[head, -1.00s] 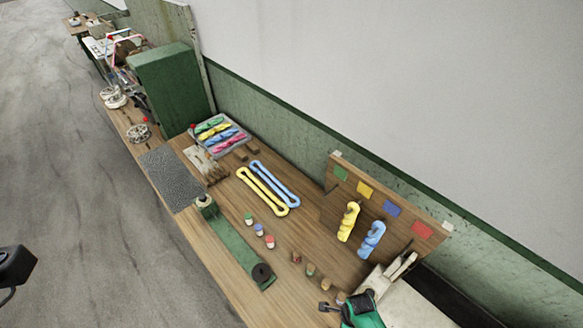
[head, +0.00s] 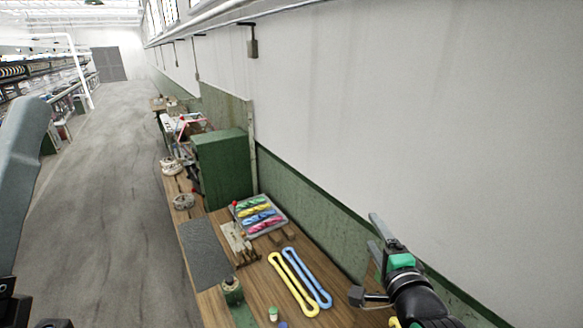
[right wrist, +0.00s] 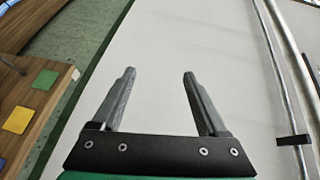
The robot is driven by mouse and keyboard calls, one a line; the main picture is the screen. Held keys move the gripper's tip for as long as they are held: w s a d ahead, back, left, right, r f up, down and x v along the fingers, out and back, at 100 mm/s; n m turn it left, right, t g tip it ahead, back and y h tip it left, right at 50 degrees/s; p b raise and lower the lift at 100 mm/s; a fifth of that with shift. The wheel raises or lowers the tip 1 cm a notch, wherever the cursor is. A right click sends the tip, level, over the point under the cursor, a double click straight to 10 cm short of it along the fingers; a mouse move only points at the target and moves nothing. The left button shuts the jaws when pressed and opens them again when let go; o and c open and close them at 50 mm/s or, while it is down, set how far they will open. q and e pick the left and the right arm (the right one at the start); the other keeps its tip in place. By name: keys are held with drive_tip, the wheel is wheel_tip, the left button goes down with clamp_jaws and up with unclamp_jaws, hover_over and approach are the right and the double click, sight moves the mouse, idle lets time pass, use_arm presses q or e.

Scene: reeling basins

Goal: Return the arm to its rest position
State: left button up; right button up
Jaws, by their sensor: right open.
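My right gripper (head: 374,231) is raised at the lower right of the head view, in front of the pale wall. Its two grey fingers stand apart with nothing between them. In the right wrist view the open fingers (right wrist: 158,74) point along the bare wall, clear of the bench and board. A grey link of my left arm stands at the left edge of the head view; I see no left fingers.
The wooden bench (head: 262,286) holds a yellow loop (head: 290,284), a blue loop (head: 307,278) and a tray of coloured skeins (head: 238,208). A green cabinet (head: 225,170) stands behind. The board with a green patch (right wrist: 45,80) is left in the wrist view. The aisle is free.

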drive_tip(key=s+r+n+t, duration=0.2)
drive_tip(key=s+r, duration=0.1)
drive_tip(key=r, duration=0.5)
drive_tip(key=s+r+n+t, duration=0.2)
drive_tip(key=s+r, duration=0.1)
drive_tip(key=r, duration=0.4)
drive_tip(key=s+r+n+t+y, duration=0.1)
drive_tip(key=s+r+n+t, duration=0.6)
drive_tip(key=s+r+n, duration=1)
wheel_tip(320, 180, down, 42)
drive_tip(key=s+m+b, duration=0.1)
drive_tip(key=m+b, duration=0.2)
drive_tip(key=b, duration=3.8)
drive_tip(key=shift+s+f, duration=0.15)
drive_tip(key=shift+s, duration=0.15)
